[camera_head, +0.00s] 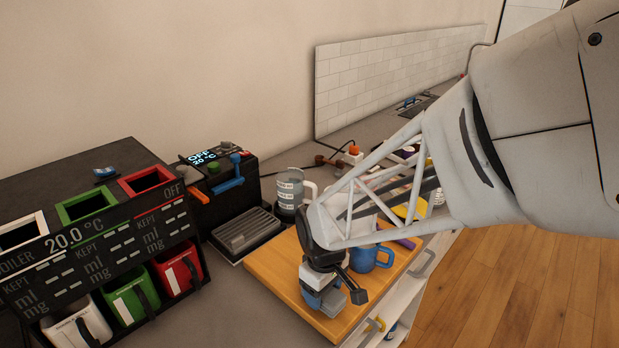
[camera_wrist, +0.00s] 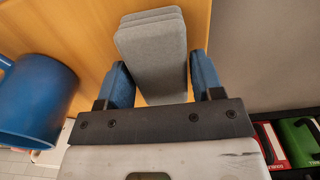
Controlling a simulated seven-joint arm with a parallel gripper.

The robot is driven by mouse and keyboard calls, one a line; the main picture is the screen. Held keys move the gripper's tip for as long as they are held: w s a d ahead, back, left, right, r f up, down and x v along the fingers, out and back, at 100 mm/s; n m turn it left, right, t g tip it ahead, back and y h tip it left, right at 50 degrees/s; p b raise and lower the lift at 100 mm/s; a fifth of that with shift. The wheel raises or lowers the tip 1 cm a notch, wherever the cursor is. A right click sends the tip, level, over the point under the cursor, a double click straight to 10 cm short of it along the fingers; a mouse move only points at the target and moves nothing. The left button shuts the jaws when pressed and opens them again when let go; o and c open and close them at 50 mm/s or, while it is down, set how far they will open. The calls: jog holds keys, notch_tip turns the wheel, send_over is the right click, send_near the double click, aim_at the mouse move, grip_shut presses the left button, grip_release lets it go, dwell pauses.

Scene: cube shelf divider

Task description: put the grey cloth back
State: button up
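The grey cloth (camera_wrist: 155,55) shows in the wrist view as a thick folded pad with several layers. It sits between the two blue finger pads of my gripper (camera_wrist: 163,85), with both sides against them, so my gripper looks shut on it. Behind the cloth is the wooden board (camera_wrist: 85,25). In the head view my gripper (camera_head: 335,293) points down at the near end of the wooden board (camera_head: 275,266).
A blue mug (camera_head: 366,258) stands beside my gripper, close in the wrist view (camera_wrist: 35,100). A slatted grey tray (camera_head: 246,232) and a clear measuring jug (camera_head: 290,190) are behind the board. A dark dispenser rack (camera_head: 100,235) with white, green and red bins stands left.

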jog(key=o, duration=0.6)
jog(key=shift+c, duration=0.2)
jog(key=shift+r, duration=0.1)
jog(key=shift+r, duration=3.9)
jog(key=shift+d+r, duration=0.1)
jog(key=s+d+r+m+t, duration=0.2)
jog(key=s+d+r+m, duration=0.7)
jog(key=s+d, duration=0.4)
jog(key=shift+d+t, duration=0.3)
jog(key=shift+d, duration=0.05)
